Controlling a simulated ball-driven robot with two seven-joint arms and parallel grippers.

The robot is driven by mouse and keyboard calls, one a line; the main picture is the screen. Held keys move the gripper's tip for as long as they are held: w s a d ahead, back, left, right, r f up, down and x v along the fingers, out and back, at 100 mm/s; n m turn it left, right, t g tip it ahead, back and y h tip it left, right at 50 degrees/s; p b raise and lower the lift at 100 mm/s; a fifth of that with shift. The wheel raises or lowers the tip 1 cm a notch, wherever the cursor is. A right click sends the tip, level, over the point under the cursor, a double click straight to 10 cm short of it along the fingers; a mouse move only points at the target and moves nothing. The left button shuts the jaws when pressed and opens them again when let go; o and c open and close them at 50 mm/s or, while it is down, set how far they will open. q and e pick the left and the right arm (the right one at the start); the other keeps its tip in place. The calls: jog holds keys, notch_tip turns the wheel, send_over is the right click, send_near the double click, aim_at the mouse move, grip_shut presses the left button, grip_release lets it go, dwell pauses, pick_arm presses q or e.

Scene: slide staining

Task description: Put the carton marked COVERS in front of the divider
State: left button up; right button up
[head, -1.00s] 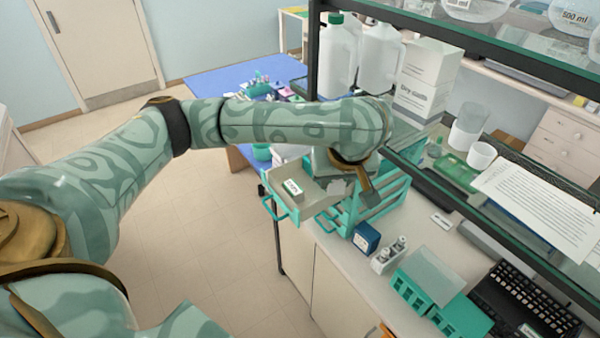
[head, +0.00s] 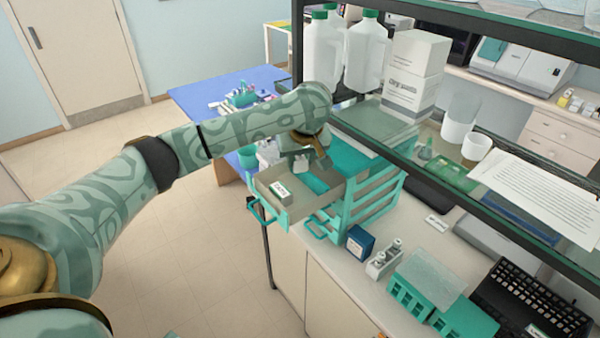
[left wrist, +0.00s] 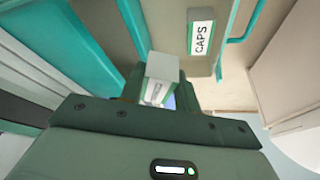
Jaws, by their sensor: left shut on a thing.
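My left gripper (head: 308,160) is at the far side of the open drawer (head: 302,216). In the left wrist view it is shut on a small pale carton (left wrist: 163,68), whose label print I cannot read. A carton marked CAPS (left wrist: 202,38) lies in the drawer; in the head view a small labelled carton (head: 281,192) lies near the drawer's front. A teal piece (head: 316,181), possibly the divider, shows inside the drawer, and a teal panel (left wrist: 134,28) stands beside the held carton in the wrist view. My right gripper is out of view.
The drawer sticks out of a teal cabinet (head: 372,198) on the bench. A dark blue box (head: 360,241), a small holder with bottles (head: 384,258) and teal racks (head: 425,290) stand nearer.

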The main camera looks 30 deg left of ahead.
aim_at(301, 163)
pick_arm(q)
notch_tip(301, 163, down, 3)
jog(key=shift+f+b, duration=0.1)
jog(key=shift+b, duration=0.35)
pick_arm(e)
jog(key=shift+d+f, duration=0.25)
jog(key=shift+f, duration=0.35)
